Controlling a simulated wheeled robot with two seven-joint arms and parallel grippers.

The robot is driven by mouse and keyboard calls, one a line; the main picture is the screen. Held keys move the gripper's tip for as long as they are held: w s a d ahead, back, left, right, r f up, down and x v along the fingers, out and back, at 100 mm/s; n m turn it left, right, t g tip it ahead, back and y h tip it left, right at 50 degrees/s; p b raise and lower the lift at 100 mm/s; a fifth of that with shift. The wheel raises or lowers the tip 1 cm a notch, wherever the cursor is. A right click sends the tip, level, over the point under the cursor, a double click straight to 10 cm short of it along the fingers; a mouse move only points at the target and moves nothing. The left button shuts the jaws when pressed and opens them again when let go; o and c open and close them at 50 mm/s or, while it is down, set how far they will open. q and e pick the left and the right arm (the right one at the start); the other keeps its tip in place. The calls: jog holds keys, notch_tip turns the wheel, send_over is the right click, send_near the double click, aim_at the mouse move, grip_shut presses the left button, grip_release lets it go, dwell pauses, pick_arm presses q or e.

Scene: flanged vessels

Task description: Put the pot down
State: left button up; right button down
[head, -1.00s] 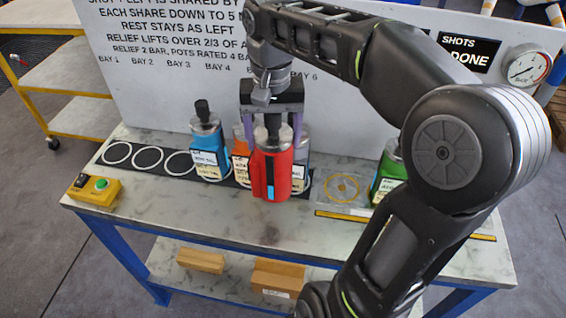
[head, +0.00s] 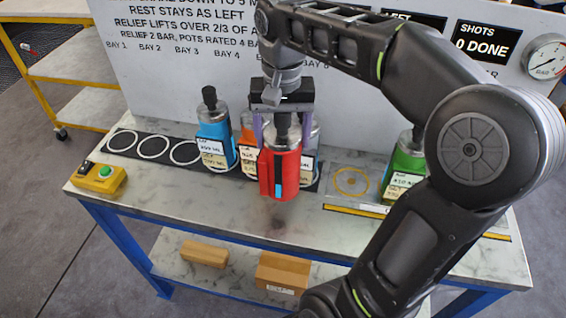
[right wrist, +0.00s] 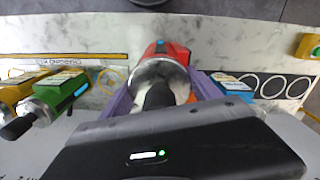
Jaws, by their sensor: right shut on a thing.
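The red pot (head: 280,175), with a metal top and dark knob, is upright in my right gripper (head: 283,128). The purple fingers are shut on its upper part from both sides. In the head view it covers part of the black bay strip (head: 125,142); I cannot tell whether its base touches the bench. In the right wrist view the red pot (right wrist: 176,52) sits between the fingers of the gripper (right wrist: 160,92). My left gripper is not in view.
A blue pot (head: 214,148) and an orange pot (head: 246,140) stand left of the red one. A green pot (head: 404,168) stands right, past a yellow ring mark (head: 351,181). White-ringed bays at left are empty. A yellow button box (head: 98,179) sits at the bench's left end.

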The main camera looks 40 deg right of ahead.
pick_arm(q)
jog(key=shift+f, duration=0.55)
pick_arm(e)
jog(key=shift+f, duration=0.55)
jog(key=shift+f, duration=0.2)
pick_arm(q)
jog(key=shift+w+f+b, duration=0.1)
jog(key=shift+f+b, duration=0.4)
jog(key=shift+b, duration=0.15)
pick_arm(e)
jog(key=shift+f, duration=2.3)
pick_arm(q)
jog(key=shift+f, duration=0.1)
pick_arm(e)
jog(key=shift+f, duration=0.1)
jog(key=shift+c, duration=0.7)
grip_release()
jog(key=shift+f, duration=0.1)
